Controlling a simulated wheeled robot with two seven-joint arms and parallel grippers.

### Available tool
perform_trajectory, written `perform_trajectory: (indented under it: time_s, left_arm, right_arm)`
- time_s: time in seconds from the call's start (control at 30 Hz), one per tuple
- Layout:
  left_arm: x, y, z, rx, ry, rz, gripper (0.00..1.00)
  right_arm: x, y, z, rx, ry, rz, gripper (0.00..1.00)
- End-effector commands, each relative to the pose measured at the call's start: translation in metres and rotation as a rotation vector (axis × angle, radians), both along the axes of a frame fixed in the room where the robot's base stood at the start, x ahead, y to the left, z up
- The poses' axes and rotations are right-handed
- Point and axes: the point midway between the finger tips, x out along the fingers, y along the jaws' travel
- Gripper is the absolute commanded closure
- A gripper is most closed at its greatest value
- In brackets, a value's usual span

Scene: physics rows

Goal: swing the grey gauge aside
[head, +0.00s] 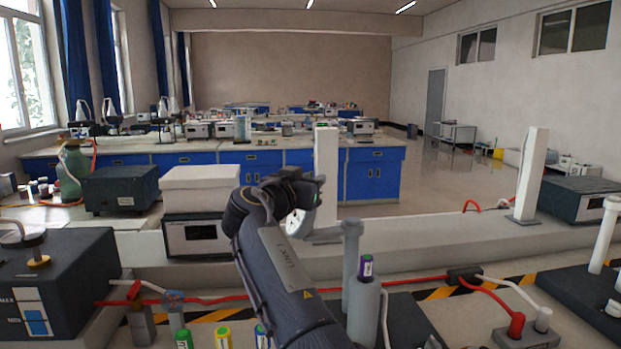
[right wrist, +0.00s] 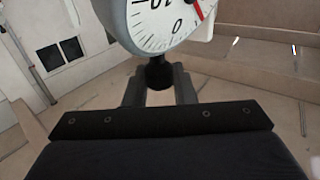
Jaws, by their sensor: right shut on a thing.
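The grey gauge (right wrist: 150,22) fills the top of the right wrist view, with a white dial, black numbers and a red needle. Its upper part is cut off by the frame. My right gripper (right wrist: 159,86) is shut on the dark stem under the dial, one finger on each side. In the head view my right gripper (head: 316,186) is at mid picture in front of a white post, and a white dial edge (head: 304,221) shows just below it. The rest of the gauge is hidden there by my wrist. My left gripper is not in view.
A white post (head: 326,170) stands close behind my gripper, and another post (head: 531,175) stands to the right. A grey cylinder (head: 364,312) with a purple-marked battery-like piece is beside my forearm. A white box (head: 200,190) is at left. A red hose (head: 215,301) crosses the front.

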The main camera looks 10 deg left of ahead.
Motion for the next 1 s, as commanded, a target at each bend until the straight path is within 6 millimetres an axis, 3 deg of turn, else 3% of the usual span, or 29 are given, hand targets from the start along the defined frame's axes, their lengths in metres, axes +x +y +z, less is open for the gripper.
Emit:
perform_trajectory:
  time_s: [0.17,0.2,0.33,0.67,1.0]
  left_arm:
    - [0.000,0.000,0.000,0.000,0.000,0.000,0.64]
    - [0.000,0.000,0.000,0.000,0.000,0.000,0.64]
    - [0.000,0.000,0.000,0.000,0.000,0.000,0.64]
    - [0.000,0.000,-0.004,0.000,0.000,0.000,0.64]
    - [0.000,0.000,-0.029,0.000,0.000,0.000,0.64]
  right_arm:
    - [0.001,0.000,-0.001,-0.002,0.000,0.003,1.00]
    - [0.001,0.000,-0.001,-0.002,0.000,0.003,0.71]
    - [0.001,0.000,0.000,-0.002,0.000,0.003,0.56]
    - [-0.004,0.002,-0.001,-0.002,-0.002,0.003,0.56]
    - [-0.055,0.022,-0.002,-0.002,-0.002,0.005,0.56]
